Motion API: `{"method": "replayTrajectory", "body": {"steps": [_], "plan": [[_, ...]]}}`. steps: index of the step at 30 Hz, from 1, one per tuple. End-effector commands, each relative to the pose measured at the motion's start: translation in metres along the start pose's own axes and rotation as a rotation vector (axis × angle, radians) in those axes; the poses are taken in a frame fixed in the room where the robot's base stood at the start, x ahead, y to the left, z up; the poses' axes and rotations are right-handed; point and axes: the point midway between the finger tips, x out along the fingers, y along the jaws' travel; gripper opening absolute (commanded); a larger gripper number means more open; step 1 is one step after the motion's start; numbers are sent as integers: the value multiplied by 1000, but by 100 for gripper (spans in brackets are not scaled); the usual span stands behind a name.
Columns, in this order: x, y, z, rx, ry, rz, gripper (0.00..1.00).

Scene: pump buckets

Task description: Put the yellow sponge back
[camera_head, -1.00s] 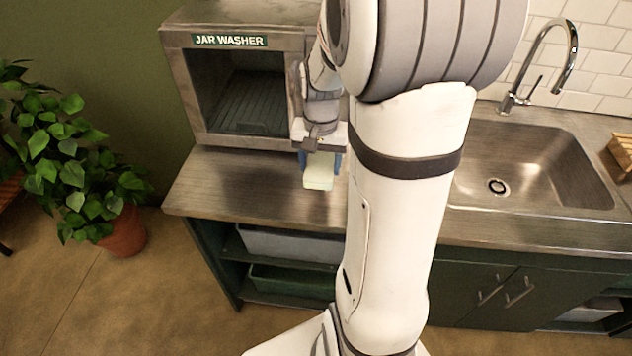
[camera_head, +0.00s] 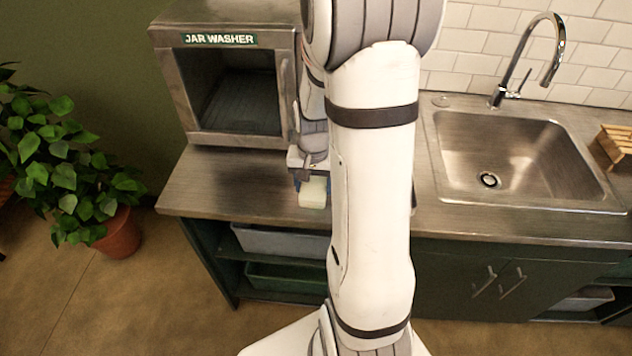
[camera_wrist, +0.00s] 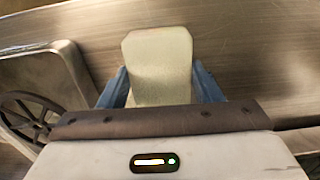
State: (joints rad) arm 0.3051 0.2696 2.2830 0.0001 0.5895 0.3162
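A pale yellow, block-shaped sponge (camera_head: 313,193) is between the blue fingers of my gripper (camera_head: 311,183), over the counter in front of the jar washer. In the wrist view the sponge (camera_wrist: 158,58) sticks out past the fingertips, with a finger along each side, and my gripper (camera_wrist: 160,82) looks shut on it. It cannot be told for certain whether the sponge touches the counter. My arm hides part of the gripper and the counter to its right in the head view.
The jar washer (camera_head: 168,85) stands at the back left of the steel counter (camera_head: 225,190). The sink (camera_head: 520,150) with its faucet (camera_head: 545,50) is at the right, with a wooden rack (camera_head: 612,148) beyond it. The counter's left part is clear. A potted plant (camera_head: 120,235) stands left.

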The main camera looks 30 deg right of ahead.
Motion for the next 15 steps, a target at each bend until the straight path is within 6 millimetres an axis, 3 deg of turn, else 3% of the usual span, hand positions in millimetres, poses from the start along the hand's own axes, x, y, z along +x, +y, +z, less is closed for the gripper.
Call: {"method": "replayTrajectory", "body": {"steps": [7,15], "plan": [[0,0,0,-1,0,0,79],[-2,0,0,-1,0,0,79]]}}
